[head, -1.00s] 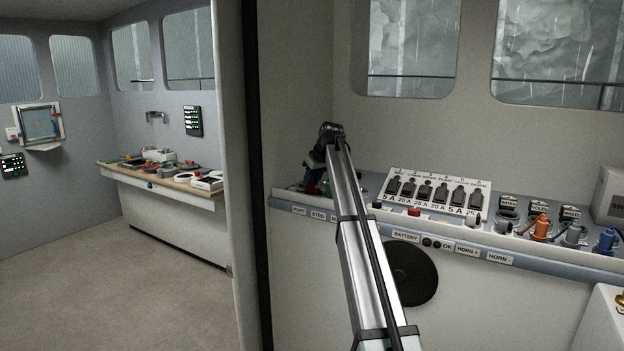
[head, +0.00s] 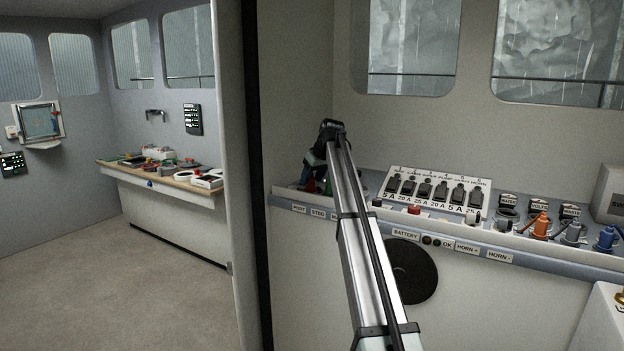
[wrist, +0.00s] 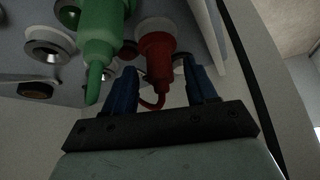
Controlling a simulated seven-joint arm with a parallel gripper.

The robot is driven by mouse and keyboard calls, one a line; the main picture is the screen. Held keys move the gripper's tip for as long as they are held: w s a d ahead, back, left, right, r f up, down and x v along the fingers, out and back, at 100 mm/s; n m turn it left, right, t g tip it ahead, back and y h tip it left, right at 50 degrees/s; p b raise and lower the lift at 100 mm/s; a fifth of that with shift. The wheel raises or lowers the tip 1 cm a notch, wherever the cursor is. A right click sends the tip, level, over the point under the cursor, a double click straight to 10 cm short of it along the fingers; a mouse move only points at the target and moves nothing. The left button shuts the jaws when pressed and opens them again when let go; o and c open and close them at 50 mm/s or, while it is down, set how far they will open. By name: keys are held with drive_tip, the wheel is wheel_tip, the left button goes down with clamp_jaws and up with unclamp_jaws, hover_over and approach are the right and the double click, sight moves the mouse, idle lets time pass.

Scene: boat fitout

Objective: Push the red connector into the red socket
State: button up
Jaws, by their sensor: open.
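The red connector (wrist: 158,55) shows in the wrist view, with a thin red loop at its near end. A pale ring (wrist: 162,25) sits at its far end; I cannot tell whether this is the red socket or how deep the connector sits. My gripper (wrist: 162,78) is open, its two blue fingers on either side of the red connector's near end with gaps visible. In the head view my gripper (head: 312,163) is at the left end of the console, small and partly hidden by my arm, so contact there is unclear.
A green connector (wrist: 101,30) hangs close to the left finger in the wrist view. Several bare round sockets are left of it. In the head view, a fuse panel (head: 432,190) and orange (head: 540,228) and blue (head: 606,238) connectors stand along the console (head: 480,238) to the right.

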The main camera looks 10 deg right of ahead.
drive_tip(key=v, duration=1.3)
drive_tip(key=shift+r, duration=0.15)
